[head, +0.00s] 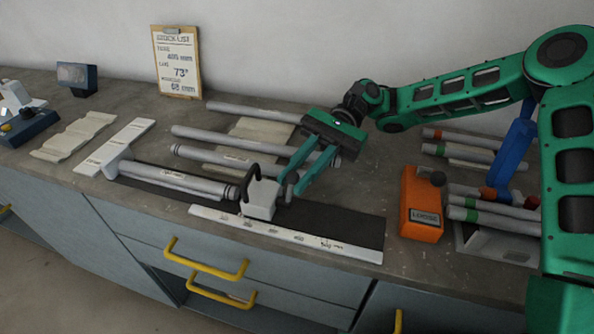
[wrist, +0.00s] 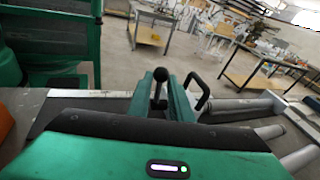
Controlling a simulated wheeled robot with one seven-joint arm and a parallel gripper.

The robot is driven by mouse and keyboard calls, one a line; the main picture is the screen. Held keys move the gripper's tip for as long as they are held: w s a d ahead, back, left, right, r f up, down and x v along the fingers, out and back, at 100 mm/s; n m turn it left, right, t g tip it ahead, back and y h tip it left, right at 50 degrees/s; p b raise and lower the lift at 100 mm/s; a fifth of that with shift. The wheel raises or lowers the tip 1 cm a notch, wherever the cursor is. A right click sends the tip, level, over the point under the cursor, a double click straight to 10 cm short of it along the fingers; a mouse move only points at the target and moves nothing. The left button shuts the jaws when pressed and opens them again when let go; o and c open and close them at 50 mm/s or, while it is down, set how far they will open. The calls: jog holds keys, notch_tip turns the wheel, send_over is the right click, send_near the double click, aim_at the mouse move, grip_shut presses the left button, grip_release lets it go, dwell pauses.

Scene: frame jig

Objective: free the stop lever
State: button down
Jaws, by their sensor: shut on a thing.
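The sliding stop is a pale block (head: 261,199) on the dark jig bed, with a black loop handle on its left side; the handle also shows in the wrist view (wrist: 198,92). The stop lever is a black ball-ended stick (wrist: 160,84) between my gripper's two teal fingers. My gripper (head: 290,188) reaches down to the right side of the block and is shut on the lever. In the head view the fingers hide most of the lever. A grey tube (head: 175,180) lies in the jig left of the block, its ringed end near or against it.
A white ruler strip (head: 285,235) runs along the bench front. An orange box marked LOOSE (head: 421,204) stands right, before racked tubes (head: 490,214). Loose tubes (head: 235,136) lie behind the jig. A clipboard (head: 177,62) leans on the wall. The dark bed right of the block is clear.

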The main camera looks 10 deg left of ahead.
jog(key=shift+s, duration=0.1)
jog(key=c, duration=1.9)
grip_release()
jog(key=shift+o, duration=0.2)
jog(key=shift+r, duration=0.1)
jog(key=shift+r, duration=0.25)
jog(key=s+a+r, duration=0.5)
jog(key=s+r, duration=0.5)
jog(key=shift+a+r, duration=0.15)
jog(key=shift+a, duration=0.1)
